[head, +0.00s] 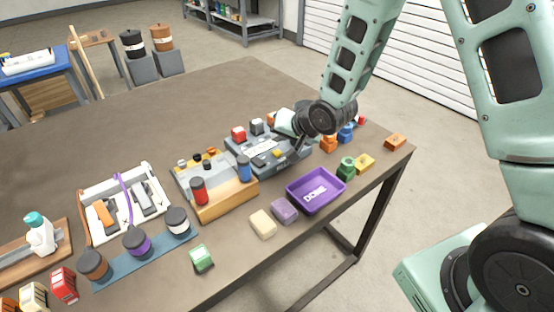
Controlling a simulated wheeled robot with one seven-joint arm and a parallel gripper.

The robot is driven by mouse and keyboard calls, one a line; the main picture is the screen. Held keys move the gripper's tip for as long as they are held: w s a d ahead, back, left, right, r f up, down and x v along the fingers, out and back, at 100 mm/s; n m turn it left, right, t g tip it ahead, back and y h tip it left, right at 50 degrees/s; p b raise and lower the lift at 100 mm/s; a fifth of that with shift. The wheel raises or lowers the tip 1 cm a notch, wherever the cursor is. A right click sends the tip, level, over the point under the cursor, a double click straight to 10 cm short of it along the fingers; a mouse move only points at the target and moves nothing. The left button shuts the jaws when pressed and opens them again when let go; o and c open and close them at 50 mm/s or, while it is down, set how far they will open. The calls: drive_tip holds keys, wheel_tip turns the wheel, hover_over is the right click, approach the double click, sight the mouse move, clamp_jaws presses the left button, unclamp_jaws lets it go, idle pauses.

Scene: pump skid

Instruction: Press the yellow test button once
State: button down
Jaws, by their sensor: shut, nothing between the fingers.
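A grey control panel (246,146) sits on the table, right of the picture's middle-left. A small yellow button (277,153) shows on its top face. My arm and hand hide the panel's right part.
A red knob (238,133) and a grey knob (256,127) stand at the panel's back. A wooden box (222,203) with red and blue cylinders is to its left. A purple tray (316,190) lies in front. Several coloured blocks stand right. The table's back is clear.

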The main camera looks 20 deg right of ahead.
drive_tip(key=shift+f+b, duration=0.4)
drive_tip(key=shift+f, duration=0.6)
drive_tip(key=shift+f, duration=0.1)
idle(1.1)
drive_tip(key=shift+f+b, duration=0.3)
drive_tip(key=shift+f+b, duration=0.4)
drive_tip(key=shift+f, duration=0.05)
idle(0.6)
idle(0.4)
drive_tip(key=shift+r+p, duration=0.75)
drive_tip(key=shift+r, duration=0.15)
wheel_tip(320, 180, up, 5)
drive_tip(key=p, duration=0.4)
